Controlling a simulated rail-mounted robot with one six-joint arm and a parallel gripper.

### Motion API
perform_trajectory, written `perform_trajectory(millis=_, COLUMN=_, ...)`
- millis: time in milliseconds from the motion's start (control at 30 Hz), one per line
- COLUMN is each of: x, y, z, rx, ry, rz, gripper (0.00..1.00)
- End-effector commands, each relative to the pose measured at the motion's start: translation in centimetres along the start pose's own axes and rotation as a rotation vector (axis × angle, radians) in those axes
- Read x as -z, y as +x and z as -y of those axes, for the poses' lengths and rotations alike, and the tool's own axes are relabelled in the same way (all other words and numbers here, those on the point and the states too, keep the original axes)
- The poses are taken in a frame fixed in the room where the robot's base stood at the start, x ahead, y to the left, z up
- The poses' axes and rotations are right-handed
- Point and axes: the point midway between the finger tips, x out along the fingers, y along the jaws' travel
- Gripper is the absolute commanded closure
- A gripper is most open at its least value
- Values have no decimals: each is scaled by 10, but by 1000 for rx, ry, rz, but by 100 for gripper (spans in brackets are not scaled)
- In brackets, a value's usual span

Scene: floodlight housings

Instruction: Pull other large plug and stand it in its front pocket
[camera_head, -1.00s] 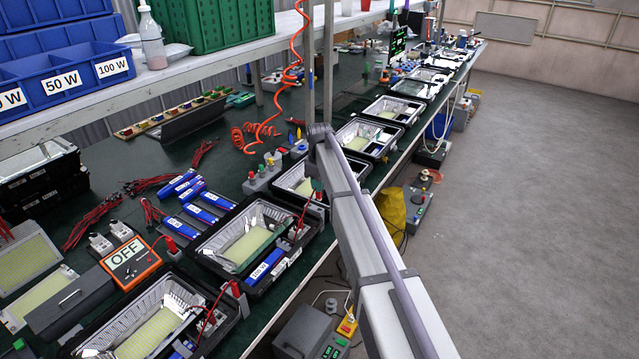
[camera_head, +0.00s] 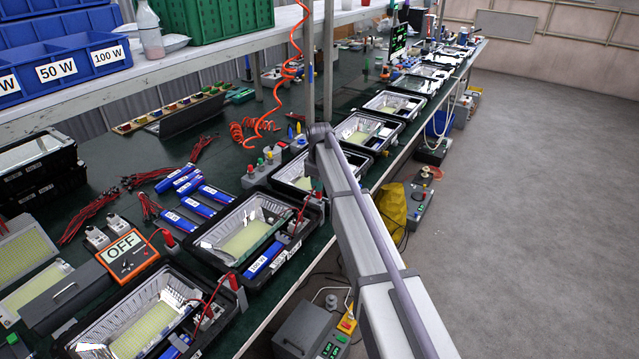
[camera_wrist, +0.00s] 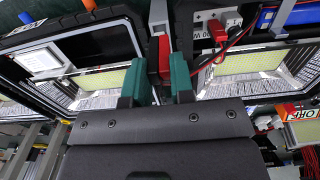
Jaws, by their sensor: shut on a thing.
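In the wrist view my gripper (camera_wrist: 158,76) has teal fingertips closed on a red and black plug (camera_wrist: 164,56). Its lower end is hidden behind the fingers, and I cannot tell whether it touches anything below. The plug lies between two open lamp housings in this view. Another red plug (camera_wrist: 216,28) with red leads sits in a light grey block to the right. In the head view the arm covers most of the gripper.
Open black housings with yellow LED panels line the bench, one at near left (camera_head: 246,238). The shelf with blue bins (camera_head: 65,75) hangs above.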

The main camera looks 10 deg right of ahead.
Motion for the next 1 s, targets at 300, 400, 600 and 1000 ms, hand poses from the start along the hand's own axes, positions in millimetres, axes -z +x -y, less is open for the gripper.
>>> perform_trajectory(millis=300, x=0, y=0, z=0, rx=0, ry=0, rz=0, gripper=100)
perform_trajectory(millis=400, x=0, y=0, z=0, rx=0, ry=0, rz=0, gripper=100)
perform_trajectory(millis=600, x=0, y=0, z=0, rx=0, ry=0, rz=0, gripper=100)
perform_trajectory(millis=1000, x=0, y=10, z=0, rx=0, ry=0, rz=0, gripper=100)
